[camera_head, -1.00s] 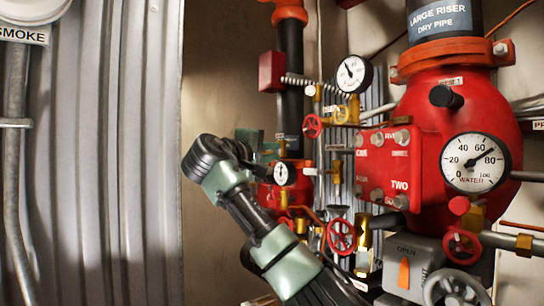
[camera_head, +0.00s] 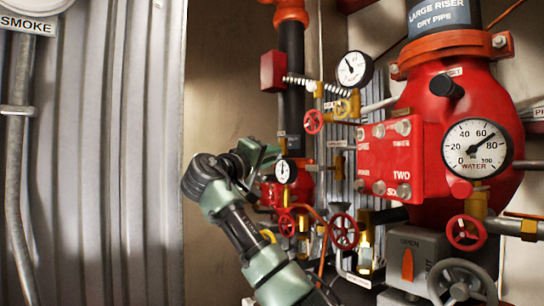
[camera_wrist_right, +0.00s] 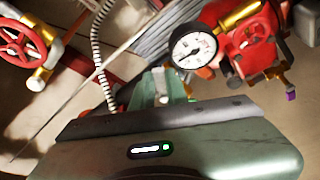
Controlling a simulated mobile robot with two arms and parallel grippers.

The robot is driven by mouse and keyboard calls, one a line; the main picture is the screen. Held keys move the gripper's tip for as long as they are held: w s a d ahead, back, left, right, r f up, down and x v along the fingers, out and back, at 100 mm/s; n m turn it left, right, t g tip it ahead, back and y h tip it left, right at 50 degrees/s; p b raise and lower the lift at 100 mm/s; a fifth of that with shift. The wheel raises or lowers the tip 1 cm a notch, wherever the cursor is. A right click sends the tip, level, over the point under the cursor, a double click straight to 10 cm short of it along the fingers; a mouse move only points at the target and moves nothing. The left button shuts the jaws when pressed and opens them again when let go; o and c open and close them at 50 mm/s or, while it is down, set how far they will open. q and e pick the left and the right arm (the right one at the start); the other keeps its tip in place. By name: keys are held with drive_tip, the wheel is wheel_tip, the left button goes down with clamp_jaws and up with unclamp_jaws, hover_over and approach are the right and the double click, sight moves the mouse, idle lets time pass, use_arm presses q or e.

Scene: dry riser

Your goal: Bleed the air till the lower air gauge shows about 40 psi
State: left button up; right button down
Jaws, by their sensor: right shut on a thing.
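The small lower gauge (camera_head: 285,171) has a white face and a needle pointing roughly upward; its scale is too small to read. A gauge, likely this one, shows in the right wrist view (camera_wrist_right: 193,48), tilted, with its numbers blurred. My right gripper (camera_head: 264,156) is just left of and slightly above it in the head view. In the wrist view its green fingers (camera_wrist_right: 162,88) are together, shut on a small part that they hide; I cannot tell which fitting it is. My left gripper is out of view.
An upper gauge (camera_head: 354,71) and a water gauge (camera_head: 477,148), needle near 70, stand to the right. Red handwheels (camera_head: 343,231) and thin pipes crowd the space by the red dry-pipe valve (camera_head: 390,160). Corrugated metal wall (camera_head: 110,150) lies left.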

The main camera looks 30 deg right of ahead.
drive_tip(key=shift+s+r, duration=0.1)
drive_tip(key=shift+r, duration=0.25)
drive_tip(key=c, duration=1.4)
unclamp_jaws()
drive_tip(key=shift+w+f, duration=0.25)
drive_tip(key=shift+f, duration=0.05)
drive_tip(key=b+v, duration=0.4)
drive_tip(key=v, duration=0.3)
drive_tip(key=shift+s+a, duration=0.2)
drive_tip(key=shift+a, duration=0.15)
drive_tip(key=shift+f, duration=0.1)
